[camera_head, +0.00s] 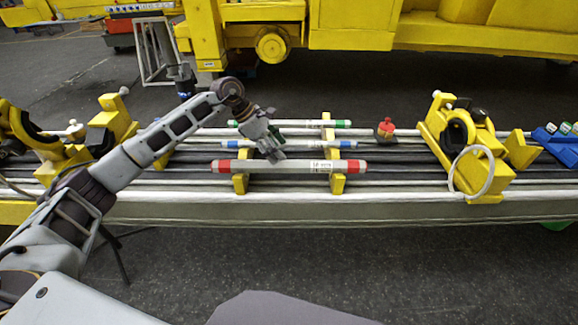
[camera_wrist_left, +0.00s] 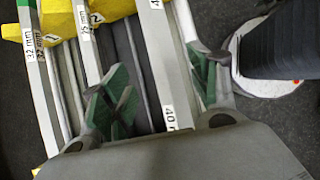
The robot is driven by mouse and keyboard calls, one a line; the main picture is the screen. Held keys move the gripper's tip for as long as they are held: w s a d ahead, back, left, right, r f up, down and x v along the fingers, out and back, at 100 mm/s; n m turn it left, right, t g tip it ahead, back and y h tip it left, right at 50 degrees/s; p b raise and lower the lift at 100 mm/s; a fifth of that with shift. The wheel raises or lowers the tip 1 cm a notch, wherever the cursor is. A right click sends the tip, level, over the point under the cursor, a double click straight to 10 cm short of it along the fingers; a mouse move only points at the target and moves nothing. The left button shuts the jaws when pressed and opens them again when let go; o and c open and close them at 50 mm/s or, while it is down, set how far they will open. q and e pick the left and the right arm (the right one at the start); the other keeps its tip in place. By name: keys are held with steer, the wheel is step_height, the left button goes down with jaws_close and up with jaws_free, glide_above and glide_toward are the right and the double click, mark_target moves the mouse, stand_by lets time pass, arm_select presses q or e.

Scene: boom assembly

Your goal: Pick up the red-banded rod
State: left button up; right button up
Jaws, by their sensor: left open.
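The red-banded rod (camera_head: 290,166) is pale grey with a red band near each end. It lies level across two yellow holders, nearest of three rods. My left gripper (camera_head: 272,153) is open and points down just above its middle. In the left wrist view a pale rod with a label reading 40 (camera_wrist_left: 158,50) runs between the two spread green-padded fingers (camera_wrist_left: 161,88). No red band shows there, and I cannot tell whether the fingers touch the rod. My right gripper is not in view.
Behind lie a blue-banded rod (camera_head: 290,144) and a green-banded rod (camera_head: 300,124). Yellow holders (camera_head: 338,183) carry the rods. A yellow clamp block (camera_head: 470,150) with a white ring stands right, and a red-topped object (camera_head: 386,127) stands behind. Floor in front is clear.

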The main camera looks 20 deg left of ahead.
mark_target(285, 161)
arm_select(q)
steer(key=shift+x, duration=0.75)
steer(key=shift+f, duration=0.1)
steer(key=shift+s+p+x, duration=0.15)
steer(key=shift+p+x, duration=0.2)
steer(key=shift+x, duration=0.55)
steer(key=shift+s+p+x, duration=0.1)
steer(key=shift+p+x, duration=0.2)
steer(key=shift+x, duration=0.65)
steer(key=shift+w+d+f, duration=0.1)
steer(key=shift+d+f, duration=0.2)
steer(key=shift+f, duration=0.5)
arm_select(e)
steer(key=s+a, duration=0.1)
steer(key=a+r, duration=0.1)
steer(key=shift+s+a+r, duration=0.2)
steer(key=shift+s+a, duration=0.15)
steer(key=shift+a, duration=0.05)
